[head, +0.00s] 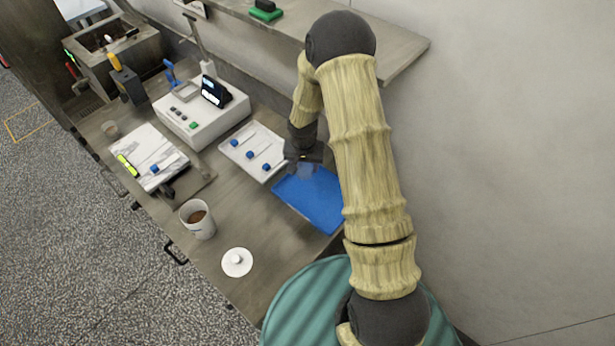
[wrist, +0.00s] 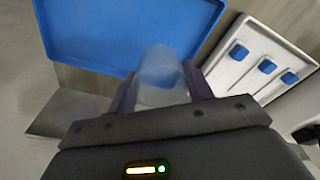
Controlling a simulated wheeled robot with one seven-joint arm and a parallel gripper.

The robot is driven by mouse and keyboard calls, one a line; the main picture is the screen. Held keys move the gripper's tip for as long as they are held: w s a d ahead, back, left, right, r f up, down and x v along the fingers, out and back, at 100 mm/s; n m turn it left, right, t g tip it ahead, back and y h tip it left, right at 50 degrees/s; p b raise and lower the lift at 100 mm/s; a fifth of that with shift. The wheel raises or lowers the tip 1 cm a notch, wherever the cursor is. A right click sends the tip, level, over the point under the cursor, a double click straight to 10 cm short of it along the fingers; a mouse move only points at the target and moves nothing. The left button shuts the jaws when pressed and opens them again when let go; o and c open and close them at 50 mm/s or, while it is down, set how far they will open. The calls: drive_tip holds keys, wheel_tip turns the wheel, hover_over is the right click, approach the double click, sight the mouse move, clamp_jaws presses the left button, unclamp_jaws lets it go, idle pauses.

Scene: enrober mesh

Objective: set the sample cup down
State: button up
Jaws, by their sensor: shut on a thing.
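The sample cup (wrist: 160,75) is a clear, see-through cup, seen in the wrist view between the two dark fingers of my gripper (wrist: 158,92). The gripper is shut on it. In the head view my gripper (head: 304,164) is over the table at the upper left edge of the blue tray (head: 312,205). The cup is hard to make out there. In the wrist view the cup overlaps the near edge of the blue tray (wrist: 120,30). I cannot tell whether it touches any surface.
A white mug (head: 197,222) of brown liquid and a white lid (head: 237,262) stand near the front edge. A white device (head: 190,118) stands behind. A shelf (head: 330,38) overhangs.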

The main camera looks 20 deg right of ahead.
drive_tip(key=shift+a+f, duration=0.25)
drive_tip(key=shift+f, duration=0.55)
drive_tip(key=shift+s+d, duration=0.1)
drive_tip(key=shift+s, duration=0.1)
drive_tip(key=shift+d, duration=0.1)
drive_tip(key=shift+f+p, duration=0.3)
drive_tip(key=shift+f, duration=0.1)
drive_tip(key=shift+f+p, duration=0.5)
drive_tip(key=shift+f, duration=1.2)
drive_tip(key=shift+f, duration=0.2)
drive_tip(key=o, duration=1)
